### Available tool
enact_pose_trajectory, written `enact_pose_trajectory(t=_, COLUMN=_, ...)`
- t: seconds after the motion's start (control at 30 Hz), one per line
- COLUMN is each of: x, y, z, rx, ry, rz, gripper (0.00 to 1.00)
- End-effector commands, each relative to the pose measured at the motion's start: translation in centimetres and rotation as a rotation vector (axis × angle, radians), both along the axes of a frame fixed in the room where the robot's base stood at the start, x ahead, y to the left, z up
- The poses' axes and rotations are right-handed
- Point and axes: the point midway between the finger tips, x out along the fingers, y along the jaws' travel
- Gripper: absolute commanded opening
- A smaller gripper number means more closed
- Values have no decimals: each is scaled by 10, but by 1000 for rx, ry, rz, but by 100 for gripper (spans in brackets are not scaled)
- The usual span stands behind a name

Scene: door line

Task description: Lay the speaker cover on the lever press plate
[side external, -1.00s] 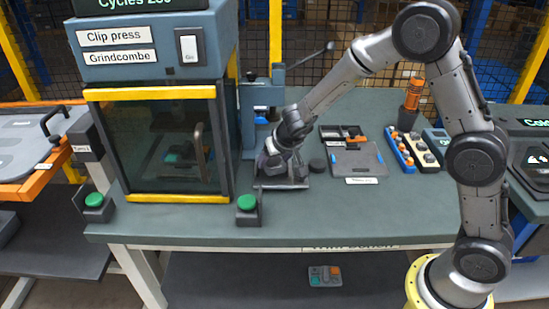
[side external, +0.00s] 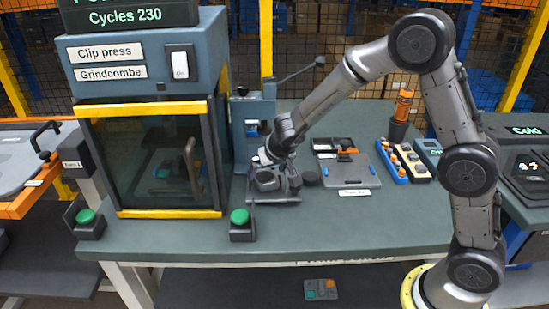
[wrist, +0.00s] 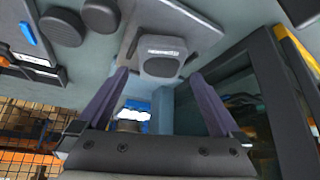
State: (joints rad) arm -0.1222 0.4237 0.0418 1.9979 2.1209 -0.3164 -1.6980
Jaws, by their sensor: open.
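The lever press (side external: 254,128) stands at the middle of the bench with its lever pointing up to the right. Its grey plate (side external: 287,198) lies at its foot and also shows in the wrist view (wrist: 190,25). A dark grey, rounded-square piece, seemingly the speaker cover (side external: 267,181), rests on the plate. My gripper (wrist: 158,74) is open, with a finger to each side and no visible contact. In the side view my gripper (side external: 266,159) is just above the cover.
The clip press cabinet (side external: 155,160) stands close on the left, with green buttons (side external: 240,217) in front. A dark round puck (side external: 311,178), a grey tray (side external: 348,170) and a blue rack (side external: 391,162) lie to the right.

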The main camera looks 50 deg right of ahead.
Motion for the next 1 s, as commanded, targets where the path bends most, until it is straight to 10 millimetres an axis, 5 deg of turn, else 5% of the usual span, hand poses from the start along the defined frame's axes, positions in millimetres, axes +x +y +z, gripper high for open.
enact_pose_trajectory(t=0.2, x=-25, y=11, z=45, rx=2, ry=-7, rz=3, gripper=100)
enact_pose_trajectory(t=0.5, x=-50, y=22, z=85, rx=1, ry=-4, rz=3, gripper=100)
enact_pose_trajectory(t=0.87, x=-55, y=23, z=98, rx=0, ry=-17, rz=4, gripper=100)
enact_pose_trajectory(t=1.0, x=-46, y=19, z=126, rx=3, ry=-146, rz=29, gripper=100)
